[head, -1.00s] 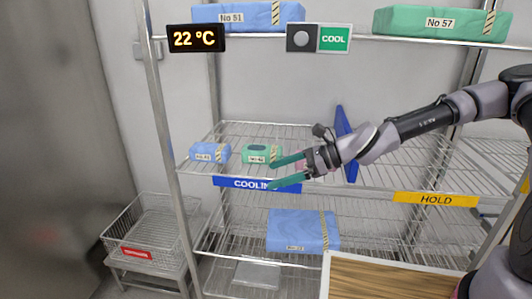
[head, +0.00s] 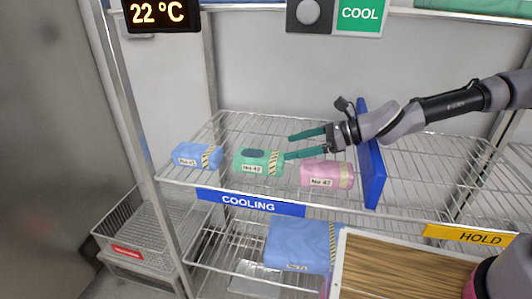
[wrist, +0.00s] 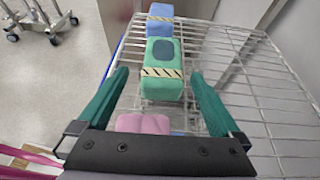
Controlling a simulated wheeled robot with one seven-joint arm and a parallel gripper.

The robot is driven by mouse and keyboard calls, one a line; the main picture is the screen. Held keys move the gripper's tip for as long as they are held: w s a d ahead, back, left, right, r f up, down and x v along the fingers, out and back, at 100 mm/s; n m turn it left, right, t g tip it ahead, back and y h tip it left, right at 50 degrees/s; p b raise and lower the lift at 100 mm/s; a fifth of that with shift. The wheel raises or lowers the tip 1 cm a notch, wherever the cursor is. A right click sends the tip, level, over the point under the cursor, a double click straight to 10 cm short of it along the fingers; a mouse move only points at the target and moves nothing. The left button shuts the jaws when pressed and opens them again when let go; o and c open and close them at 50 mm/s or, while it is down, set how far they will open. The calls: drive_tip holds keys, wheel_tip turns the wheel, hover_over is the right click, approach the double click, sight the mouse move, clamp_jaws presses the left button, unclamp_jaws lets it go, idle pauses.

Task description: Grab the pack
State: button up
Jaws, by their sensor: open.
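A green pack (head: 259,161) with a dark patch on top and a striped band lies on the wire shelf marked COOLING. A blue pack (head: 197,155) lies to its left and a pink pack (head: 326,173) to its right. My gripper (head: 289,146) is open and empty, its teal fingers pointing left, just above and behind the pink pack in the picture, with the tips near the green pack's right end. In the wrist view the green pack (wrist: 162,65) lies ahead between the fingers, the blue pack (wrist: 160,22) beyond it. The pink pack (wrist: 143,124) is partly hidden by my gripper's body.
A blue upright divider (head: 371,160) stands right of the pink pack, near my arm. A large blue pack (head: 300,245) lies on the lower shelf. A wooden-surfaced tray (head: 400,280) is in front, a wire basket (head: 150,235) at left. Shelf posts flank the opening.

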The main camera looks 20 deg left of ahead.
sight(258, 154)
drive_tip(key=shift+w+a, duration=0.1)
drive_tip(key=shift+w, duration=0.1)
drive_tip(key=x, duration=1)
drive_tip(key=shift+a, duration=0.35)
drive_tip(key=c, duration=1.3)
drive_tip(key=shift+c, duration=0.2)
drive_tip(key=shift+r, duration=0.1)
